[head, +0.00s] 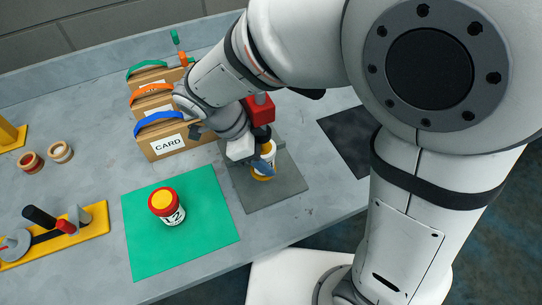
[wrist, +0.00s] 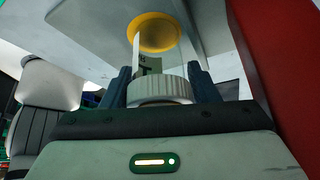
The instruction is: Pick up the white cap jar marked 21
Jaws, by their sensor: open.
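A jar with a white ribbed cap (wrist: 160,90) stands between my gripper's fingers in the wrist view. A yellow rounded part shows beyond the cap, and a dark mark on the label is too small and cut off to read. In the head view the jar (head: 268,152) is on the dark grey mat (head: 287,186), partly hidden by my gripper (head: 252,158). My gripper is open, with one blue-grey finger on each side of the cap, also seen in the wrist view (wrist: 160,84). I cannot tell whether the fingers touch it.
A red block (head: 259,107) stands close behind my gripper. A red-and-yellow-topped jar (head: 168,206) stands on the green mat (head: 205,243). Cardboard boxes (head: 163,146) with coloured handles are behind. A yellow tool rack (head: 92,222) is at left. A black mat (head: 349,136) lies clear at right.

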